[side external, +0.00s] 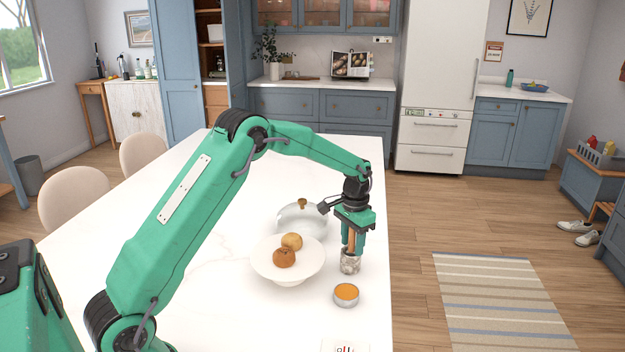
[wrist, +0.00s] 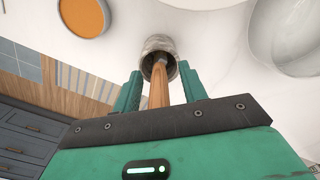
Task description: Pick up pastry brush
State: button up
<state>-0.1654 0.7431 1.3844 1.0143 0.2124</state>
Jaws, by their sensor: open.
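The pastry brush (wrist: 158,88) has a wooden handle and stands in a small grey, stone-like cup (wrist: 158,44). In the side external view the brush handle (side external: 351,238) rises from the cup (side external: 350,262) near the table's right edge. My gripper (side external: 351,248) points down over the cup. In the wrist view my gripper (wrist: 158,85) is open, with one green finger on each side of the handle and gaps visible beside it. The lower end of the brush is hidden inside the cup.
A white stand (side external: 262,268) with two round brown items is left of the cup. A glass dome (side external: 300,218) with a knob is behind it. An orange-filled tin (side external: 346,294) sits in front. The table's left part (side external: 215,290) is clear.

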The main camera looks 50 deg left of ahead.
dwell(0.4)
grip_shut()
jog(key=shift+r, duration=0.1)
notch_tip(320, 180, up, 10)
jog(key=shift+f, duration=0.1)
dwell(0.7)
jog(key=shift+s+d, duration=0.1)
dwell(0.4)
jog(key=s+d+f, duration=0.1)
jog(key=s+d, duration=0.6)
jog(key=s, duration=0.1)
jog(key=shift+d+f, duration=0.35)
jog(key=shift+d, duration=0.05)
